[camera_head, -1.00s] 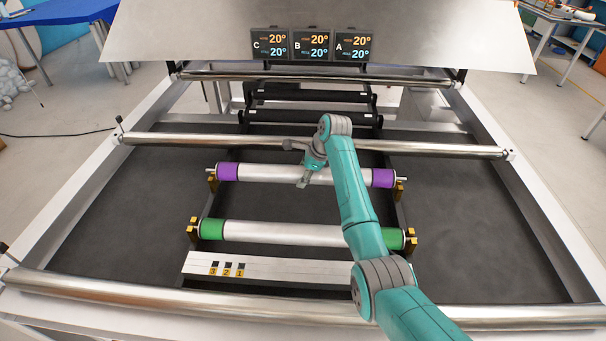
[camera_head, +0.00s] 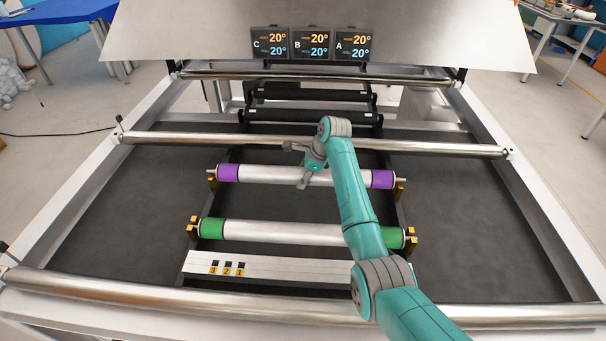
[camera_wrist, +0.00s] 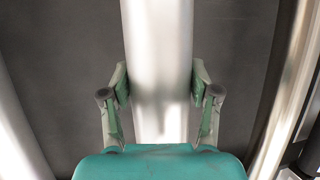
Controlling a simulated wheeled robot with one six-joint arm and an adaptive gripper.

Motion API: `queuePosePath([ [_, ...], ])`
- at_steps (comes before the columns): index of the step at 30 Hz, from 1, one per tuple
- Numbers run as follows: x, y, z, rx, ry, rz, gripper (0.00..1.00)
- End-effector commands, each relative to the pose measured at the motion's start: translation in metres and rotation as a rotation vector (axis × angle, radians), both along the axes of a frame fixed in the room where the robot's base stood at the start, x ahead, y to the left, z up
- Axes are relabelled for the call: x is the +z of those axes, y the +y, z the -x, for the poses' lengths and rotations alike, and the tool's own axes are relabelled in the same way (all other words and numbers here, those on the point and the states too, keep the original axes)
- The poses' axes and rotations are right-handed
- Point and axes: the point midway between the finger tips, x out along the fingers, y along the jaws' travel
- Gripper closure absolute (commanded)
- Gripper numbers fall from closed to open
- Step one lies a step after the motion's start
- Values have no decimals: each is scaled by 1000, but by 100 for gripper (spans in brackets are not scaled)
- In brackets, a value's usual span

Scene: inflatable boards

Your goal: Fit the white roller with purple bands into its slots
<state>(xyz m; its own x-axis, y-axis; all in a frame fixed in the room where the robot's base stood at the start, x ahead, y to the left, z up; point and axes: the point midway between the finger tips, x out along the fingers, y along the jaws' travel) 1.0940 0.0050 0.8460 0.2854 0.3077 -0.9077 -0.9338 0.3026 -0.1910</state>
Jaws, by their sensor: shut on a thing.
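The white roller with purple bands (camera_head: 262,174) lies crosswise in the head view, above two yellow slot brackets. The left bracket (camera_head: 212,181) is just below its left end, and the right bracket (camera_head: 399,191) is by its right end. I cannot tell whether the roller's ends rest in the slots. My gripper (camera_head: 304,180) is shut on the white middle of the roller. In the wrist view the gripper's fingers (camera_wrist: 160,88) press on both sides of the white roller (camera_wrist: 158,40).
A roller with green bands (camera_head: 275,232) sits in front between yellow brackets. A long metal bar (camera_head: 210,140) runs behind the purple-banded roller. Another metal bar (camera_head: 150,295) crosses the front. A white strip numbered 3, 2, 1 (camera_head: 300,270) lies near the front. Dark panels flank both sides.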

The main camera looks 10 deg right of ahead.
Motion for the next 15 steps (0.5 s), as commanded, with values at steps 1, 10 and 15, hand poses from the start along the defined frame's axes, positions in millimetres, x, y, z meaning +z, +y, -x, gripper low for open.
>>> queuePosePath([
  [1, 1, 0, -1, 0, -2, 0, 100],
  [10, -5, 0, -1, 0, -3, 0, 100],
  [15, -8, 0, -1, 0, -4, 0, 100],
])
